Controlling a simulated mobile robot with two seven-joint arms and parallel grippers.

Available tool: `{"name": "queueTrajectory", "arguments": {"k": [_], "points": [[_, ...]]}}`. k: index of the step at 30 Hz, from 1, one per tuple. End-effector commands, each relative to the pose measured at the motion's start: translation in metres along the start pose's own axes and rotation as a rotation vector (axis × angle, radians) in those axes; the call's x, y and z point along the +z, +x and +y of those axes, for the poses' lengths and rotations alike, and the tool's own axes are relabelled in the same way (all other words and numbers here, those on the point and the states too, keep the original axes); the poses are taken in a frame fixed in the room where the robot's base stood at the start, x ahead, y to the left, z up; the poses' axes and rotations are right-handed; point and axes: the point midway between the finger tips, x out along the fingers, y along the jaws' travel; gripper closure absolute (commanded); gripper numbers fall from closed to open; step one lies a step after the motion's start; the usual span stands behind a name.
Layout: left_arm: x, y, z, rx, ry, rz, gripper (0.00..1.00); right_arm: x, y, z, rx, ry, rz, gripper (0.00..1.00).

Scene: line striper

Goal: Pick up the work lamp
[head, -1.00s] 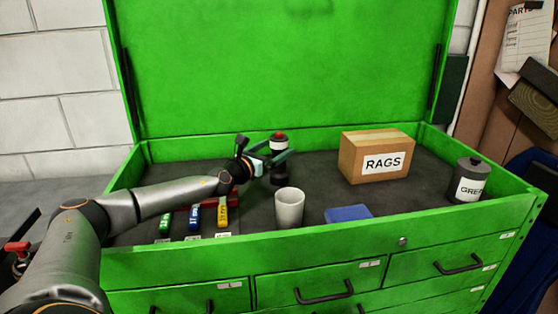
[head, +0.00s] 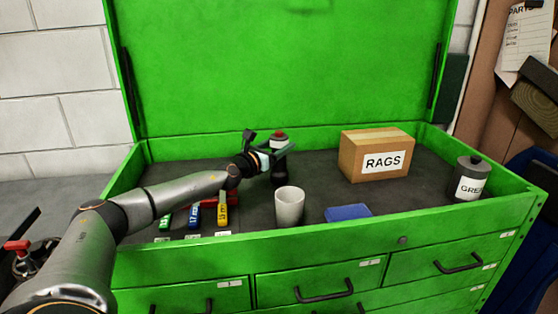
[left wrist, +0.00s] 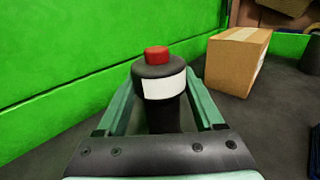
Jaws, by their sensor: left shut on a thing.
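The work lamp (head: 280,174) is a dark upright cylinder with a pale band and a red top, in the back left part of the green chest's top tray. In the left wrist view the lamp (left wrist: 160,78) stands between the two green fingers. My left gripper (head: 277,154) is shut on the lamp around its upper body. Whether the lamp's base touches the tray floor I cannot tell. My right gripper is not in view.
A RAGS box (head: 376,155) stands to the right of the lamp. A pale cup (head: 289,207) and a blue block (head: 348,212) are in front. Coloured-handled tools (head: 194,216) lie front left. A grey can (head: 467,180) stands far right. The raised lid (head: 290,70) is behind.

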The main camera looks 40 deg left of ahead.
Motion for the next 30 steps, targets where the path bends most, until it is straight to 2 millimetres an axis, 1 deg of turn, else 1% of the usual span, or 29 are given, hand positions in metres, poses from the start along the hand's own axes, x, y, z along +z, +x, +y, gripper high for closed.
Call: {"name": "queueTrajectory", "arguments": {"k": [1, 12, 13, 23, 26, 30], "points": [[0.0, 0.0, 0.0, 0.0, 0.0, 0.0, 0.56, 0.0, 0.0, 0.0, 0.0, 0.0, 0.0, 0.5], [0.0, 0.0, 0.0, 0.0, 0.0, 0.0, 0.98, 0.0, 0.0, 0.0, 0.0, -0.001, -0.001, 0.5], [0.0, 0.0, 0.0, 0.001, 0.0, 0.0, 1.0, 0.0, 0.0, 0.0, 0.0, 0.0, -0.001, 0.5], [0.003, 0.0, 0.001, 0.002, 0.0, -0.003, 1.0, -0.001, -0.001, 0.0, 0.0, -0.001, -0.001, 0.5], [0.008, 0.0, 0.001, 0.002, 0.0, -0.004, 1.0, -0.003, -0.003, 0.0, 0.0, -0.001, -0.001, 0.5], [0.023, 0.0, 0.0, 0.001, 0.0, -0.004, 1.0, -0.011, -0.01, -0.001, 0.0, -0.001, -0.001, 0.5]]}}
